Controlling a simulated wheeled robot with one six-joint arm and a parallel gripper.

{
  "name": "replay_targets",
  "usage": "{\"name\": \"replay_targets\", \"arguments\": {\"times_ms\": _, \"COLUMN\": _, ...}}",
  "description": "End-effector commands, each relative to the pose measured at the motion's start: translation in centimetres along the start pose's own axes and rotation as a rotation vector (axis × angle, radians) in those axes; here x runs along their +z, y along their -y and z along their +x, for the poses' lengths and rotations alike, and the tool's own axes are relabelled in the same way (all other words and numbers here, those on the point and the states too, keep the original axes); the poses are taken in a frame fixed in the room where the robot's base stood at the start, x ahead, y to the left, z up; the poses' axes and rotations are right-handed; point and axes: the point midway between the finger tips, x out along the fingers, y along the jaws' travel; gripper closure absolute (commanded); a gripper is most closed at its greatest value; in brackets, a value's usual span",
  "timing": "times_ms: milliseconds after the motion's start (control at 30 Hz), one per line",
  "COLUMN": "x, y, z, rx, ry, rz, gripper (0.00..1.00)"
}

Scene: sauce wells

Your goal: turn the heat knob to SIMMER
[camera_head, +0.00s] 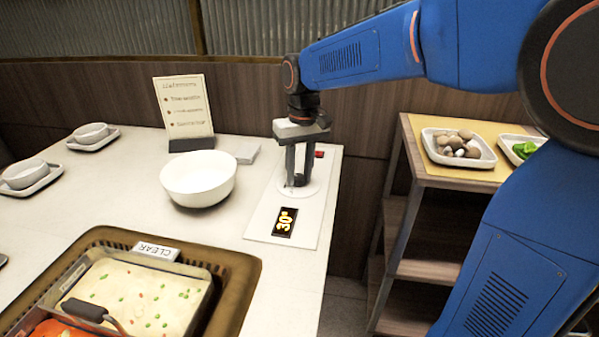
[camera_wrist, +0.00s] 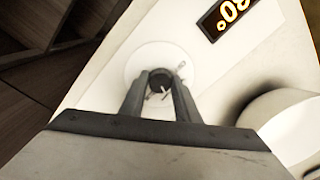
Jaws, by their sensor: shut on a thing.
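The heat knob (camera_wrist: 160,82) is a small dark round knob on a pale round dial plate, seen in the wrist view. Its plate (camera_head: 297,190) also shows in the head view, on a white panel at the table's right end. My gripper (camera_wrist: 159,88) points down with its fingers on both sides of the knob, shut on it. In the head view my gripper (camera_head: 299,182) hides most of the knob. Marks on the dial are too small to read.
A white bowl (camera_head: 198,180) stands left of the panel, close to my gripper. A menu card (camera_head: 184,108) stands behind it. A red button (camera_head: 319,154) is behind the dial. A shelf (camera_head: 450,178) stands right.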

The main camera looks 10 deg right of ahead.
Motion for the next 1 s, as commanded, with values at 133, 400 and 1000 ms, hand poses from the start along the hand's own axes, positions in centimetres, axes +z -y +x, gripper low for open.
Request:
{"name": "replay_targets", "arguments": {"times_ms": 133, "x": -0.04, "y": 0.03, "z": -0.07, "rx": 0.000, "ry": -0.004, "rz": 0.044, "gripper": 0.94}}
{"name": "replay_targets", "arguments": {"times_ms": 400, "x": -0.04, "y": 0.03, "z": -0.07, "rx": 0.000, "ry": -0.006, "rz": 0.073, "gripper": 0.94}}
{"name": "replay_targets", "arguments": {"times_ms": 1000, "x": -0.01, "y": 0.03, "z": -0.03, "rx": 0.000, "ry": -0.005, "rz": 0.073, "gripper": 0.53}}
